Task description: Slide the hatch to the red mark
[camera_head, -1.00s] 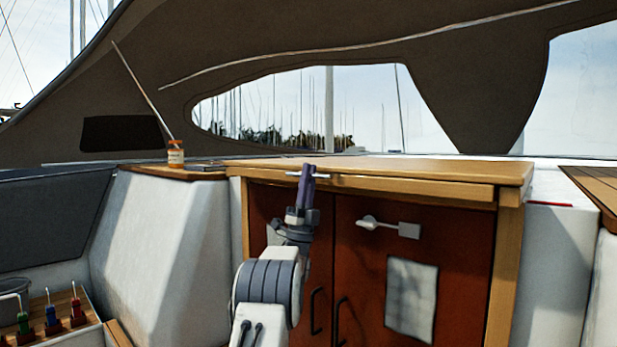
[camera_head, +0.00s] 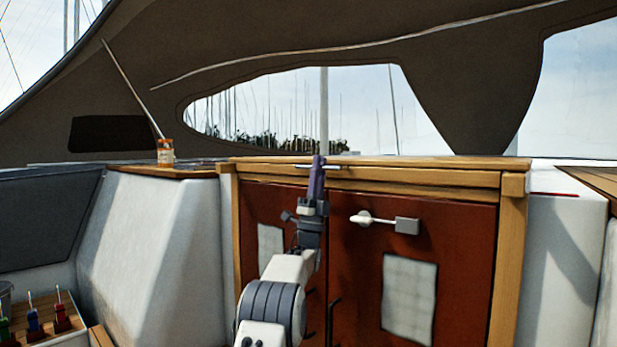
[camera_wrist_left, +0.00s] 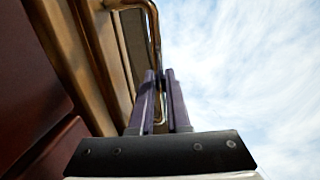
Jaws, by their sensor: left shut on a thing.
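The wooden hatch (camera_head: 440,162) lies flat on top of the cabin entrance, above the red-brown doors. A thin metal handle (camera_head: 333,167) sits at its front edge. My left gripper (camera_head: 318,166) is upright and shut on this handle. In the left wrist view, the purple fingers (camera_wrist_left: 167,98) close around the metal handle (camera_wrist_left: 153,25). The red mark (camera_head: 553,194) is a thin line on the white ledge to the right of the hatch. My right gripper does not show.
A grey latch (camera_head: 385,222) sticks out from the right door, with a pale panel (camera_head: 409,298) below it. An orange-labelled jar (camera_head: 165,152) stands on the left ledge. Coloured-handled tools (camera_head: 35,322) stand in a tray at lower left. The canopy hangs overhead.

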